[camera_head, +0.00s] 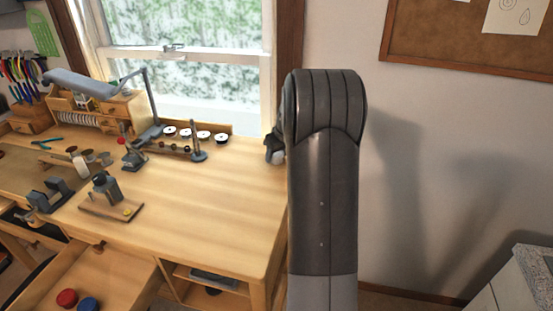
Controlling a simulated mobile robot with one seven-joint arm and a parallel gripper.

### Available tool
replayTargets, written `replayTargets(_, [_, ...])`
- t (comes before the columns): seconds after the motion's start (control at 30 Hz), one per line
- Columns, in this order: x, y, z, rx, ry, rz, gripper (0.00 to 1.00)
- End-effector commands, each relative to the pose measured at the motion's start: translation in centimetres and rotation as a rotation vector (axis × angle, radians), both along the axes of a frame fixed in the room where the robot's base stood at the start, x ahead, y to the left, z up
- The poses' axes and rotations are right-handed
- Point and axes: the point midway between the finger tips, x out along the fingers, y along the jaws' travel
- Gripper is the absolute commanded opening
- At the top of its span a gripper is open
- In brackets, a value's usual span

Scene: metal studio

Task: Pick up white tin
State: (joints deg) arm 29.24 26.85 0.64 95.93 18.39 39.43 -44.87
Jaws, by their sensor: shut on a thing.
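My arm rises in the foreground and bends away from me, hiding most of my gripper. Part of my gripper (274,150) shows at the arm's left side, by the right end of the workbench. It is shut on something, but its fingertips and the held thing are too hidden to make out. I cannot pick out the white tin for certain. Several small round white items with dark or red centres (203,135) stand in a row at the back of the bench, left of my gripper.
The wooden workbench (215,200) holds a desk lamp (85,84), a small drawer cabinet (118,108) and a dark tool on a board (108,190). An open drawer (110,275) with red and blue lids juts out in front. The bench's right part is clear.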

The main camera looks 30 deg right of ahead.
Motion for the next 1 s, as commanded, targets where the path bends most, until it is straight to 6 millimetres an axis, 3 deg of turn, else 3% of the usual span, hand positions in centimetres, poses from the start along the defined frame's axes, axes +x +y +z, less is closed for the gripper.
replayTargets(0.43, [0.0, 0.0, 0.6, -0.001, -0.001, 0.001, 0.25])
replayTargets(0.7, [0.0, 0.0, 4.4, -0.002, -0.004, 0.000, 0.25])
replayTargets(1.0, [-5.7, -4.2, 8.3, -0.001, -0.002, -0.005, 0.25])
